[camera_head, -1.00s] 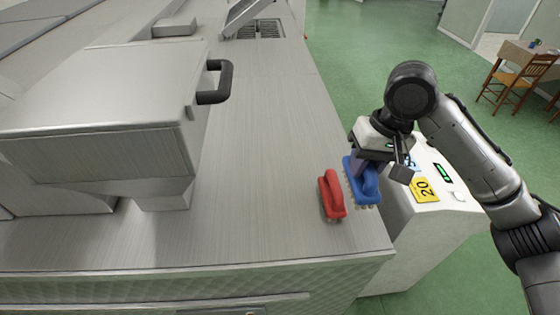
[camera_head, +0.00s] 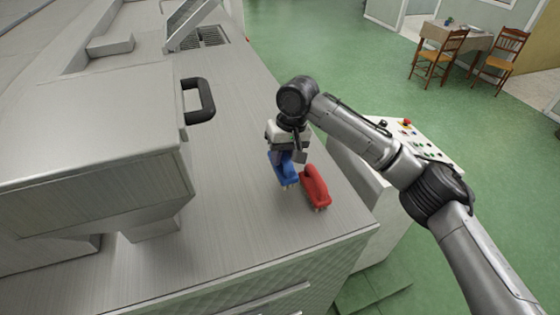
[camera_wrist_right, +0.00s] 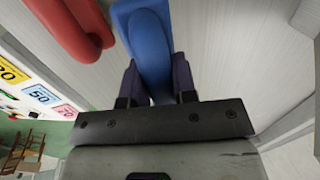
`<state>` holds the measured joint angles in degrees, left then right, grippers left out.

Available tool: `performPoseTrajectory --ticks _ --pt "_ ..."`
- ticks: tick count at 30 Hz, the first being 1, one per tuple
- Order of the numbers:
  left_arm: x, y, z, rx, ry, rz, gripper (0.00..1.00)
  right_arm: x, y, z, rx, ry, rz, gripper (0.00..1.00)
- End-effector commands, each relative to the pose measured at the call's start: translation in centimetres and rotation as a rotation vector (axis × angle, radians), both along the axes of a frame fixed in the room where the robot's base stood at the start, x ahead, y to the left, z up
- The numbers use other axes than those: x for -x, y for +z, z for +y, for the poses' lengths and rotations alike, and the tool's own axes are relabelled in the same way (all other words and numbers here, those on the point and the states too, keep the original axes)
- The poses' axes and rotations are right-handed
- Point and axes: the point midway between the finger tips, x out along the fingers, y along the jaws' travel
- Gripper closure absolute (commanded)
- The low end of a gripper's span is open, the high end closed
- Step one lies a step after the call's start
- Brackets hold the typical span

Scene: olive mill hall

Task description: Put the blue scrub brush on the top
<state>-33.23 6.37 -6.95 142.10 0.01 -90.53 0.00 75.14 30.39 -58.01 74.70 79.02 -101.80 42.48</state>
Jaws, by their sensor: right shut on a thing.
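The blue scrub brush (camera_head: 283,173) is in my right gripper (camera_head: 289,155), whose jaws are shut on its handle. In the head view the brush is over the steel worktop (camera_head: 240,140), to the left of the red brush (camera_head: 315,187); whether its bristles touch the surface is hard to tell. In the right wrist view the blue brush (camera_wrist_right: 146,40) lies between the two fingers, and the red brush (camera_wrist_right: 80,25) is to its left. My left gripper does not show.
A steel hopper with a black handle (camera_head: 198,101) stands on the worktop at the left. A control cabinet (camera_head: 405,150) with buttons stands beside the worktop on the right, under my right arm. The worktop between hopper and brushes is clear.

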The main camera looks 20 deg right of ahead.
Motion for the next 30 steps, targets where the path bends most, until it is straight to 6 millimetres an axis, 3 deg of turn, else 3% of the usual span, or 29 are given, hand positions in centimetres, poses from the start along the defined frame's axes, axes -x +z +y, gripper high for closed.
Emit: performPoseTrajectory --ticks 8,18,30 --pt "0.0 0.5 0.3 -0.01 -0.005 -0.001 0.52 -1.4 -0.9 0.1 0.0 -0.001 -0.001 0.96" --pt "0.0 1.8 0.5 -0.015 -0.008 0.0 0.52 -1.3 -4.4 0.1 0.001 0.001 0.0 0.96" --pt "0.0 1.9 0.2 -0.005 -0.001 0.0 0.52 -1.3 -4.9 0.1 0.001 0.0 -0.001 0.96"
